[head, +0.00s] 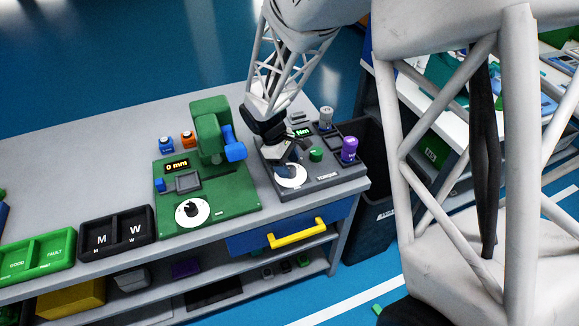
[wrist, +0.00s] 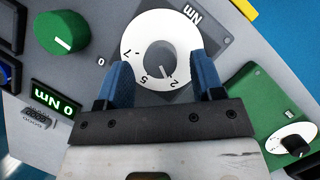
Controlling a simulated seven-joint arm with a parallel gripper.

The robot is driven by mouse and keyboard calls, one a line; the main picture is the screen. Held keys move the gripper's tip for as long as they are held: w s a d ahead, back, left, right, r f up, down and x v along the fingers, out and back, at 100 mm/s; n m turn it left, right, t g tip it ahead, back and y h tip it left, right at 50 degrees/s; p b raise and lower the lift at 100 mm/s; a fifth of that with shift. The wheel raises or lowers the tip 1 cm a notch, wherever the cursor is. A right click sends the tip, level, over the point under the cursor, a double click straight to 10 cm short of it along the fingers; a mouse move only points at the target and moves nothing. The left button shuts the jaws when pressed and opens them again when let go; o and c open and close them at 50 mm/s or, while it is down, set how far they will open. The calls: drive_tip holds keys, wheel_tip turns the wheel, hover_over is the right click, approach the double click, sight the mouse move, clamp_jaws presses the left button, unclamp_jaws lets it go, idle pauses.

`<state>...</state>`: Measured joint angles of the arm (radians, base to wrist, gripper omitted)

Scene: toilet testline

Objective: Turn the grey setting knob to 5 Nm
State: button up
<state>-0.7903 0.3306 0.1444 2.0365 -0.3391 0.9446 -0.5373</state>
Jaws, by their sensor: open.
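The grey setting knob (wrist: 160,58) sits in the middle of a white dial (wrist: 135,38) marked 7, 5 and 2. Its pale pointer mark seems to face between 5 and 2. My gripper (wrist: 161,64) is open, with one blue finger on each side of the knob and gaps between; I cannot tell their height over it. In the head view my gripper (head: 287,158) is over the white dial (head: 291,178) of the dark torque station (head: 320,185) and hides most of the knob. The torque display (wrist: 54,98) reads 0 Nm.
A green round knob (wrist: 62,32) is beside the dial; it also shows in the head view (head: 316,155). A purple part (head: 349,148) stands at the station's right. The green 0 mm station (head: 235,195) with its tall head is close on the left. A yellow drawer handle (head: 297,233) is below.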

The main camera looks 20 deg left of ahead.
drive_tip(key=shift+d+f, duration=0.25)
drive_tip(key=shift+f, duration=0.45)
drive_tip(key=c, duration=0.9)
drive_tip(key=shift+m, duration=0.5)
drive_tip(key=m+g, duration=0.2)
drive_tip(key=m, duration=0.2)
drive_tip(key=shift+w+m, duration=0.1)
drive_tip(key=shift+m, duration=0.2)
drive_tip(key=m+g+y, duration=0.1)
drive_tip(key=m, duration=0.2)
drive_tip(key=m+y, duration=0.1)
drive_tip(key=m, duration=0.2)
drive_tip(key=shift+d+g, duration=0.1)
drive_tip(key=shift+g, duration=0.3)
drive_tip(key=shift+w, duration=0.1)
